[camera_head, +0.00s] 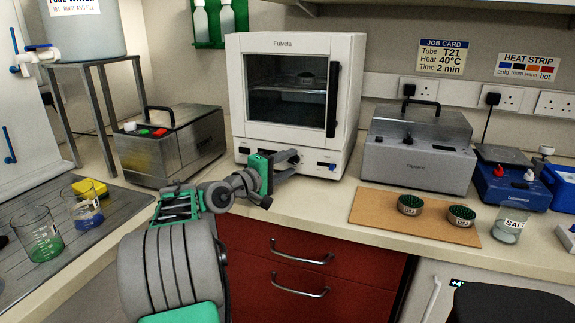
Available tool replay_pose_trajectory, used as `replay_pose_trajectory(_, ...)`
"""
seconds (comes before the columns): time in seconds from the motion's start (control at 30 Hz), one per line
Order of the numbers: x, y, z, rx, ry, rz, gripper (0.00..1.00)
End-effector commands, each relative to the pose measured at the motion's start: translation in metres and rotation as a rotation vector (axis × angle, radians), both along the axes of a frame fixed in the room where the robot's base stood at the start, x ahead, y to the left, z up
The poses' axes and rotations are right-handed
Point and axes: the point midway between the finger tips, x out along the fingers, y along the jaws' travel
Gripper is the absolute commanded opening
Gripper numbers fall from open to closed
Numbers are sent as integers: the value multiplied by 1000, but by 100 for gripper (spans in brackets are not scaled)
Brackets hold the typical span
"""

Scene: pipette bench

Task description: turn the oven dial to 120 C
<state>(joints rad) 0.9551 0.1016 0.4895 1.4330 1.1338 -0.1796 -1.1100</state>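The white oven (346,85) stands on the bench in the middle of the head view. Its door with a dark window and a black handle (333,100) is closed. A lower front panel carries small dark displays and small red and blue parts (332,168) at its right. My gripper (292,160) reaches in from the lower left, with its fingertips at or very near the middle of this panel. The dial is not clearly seen; the fingers cover that part of the panel. I cannot tell whether the fingers touch or hold it.
A steel bath (190,150) with a black handle stands left of the oven, and another metal unit (418,150) stands to the right. A brown board (385,215) with two dark round racks lies at the right front. Beakers (42,240) stand at the far left.

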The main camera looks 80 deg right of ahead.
Motion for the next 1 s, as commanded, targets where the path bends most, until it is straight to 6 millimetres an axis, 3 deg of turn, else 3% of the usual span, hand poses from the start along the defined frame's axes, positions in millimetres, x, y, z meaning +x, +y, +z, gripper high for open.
replay_pose_trajectory(0.5,0,0,0,0,0,0,1)
replay_pose_trajectory(1.0,0,0,1,-3,-33,0,0)
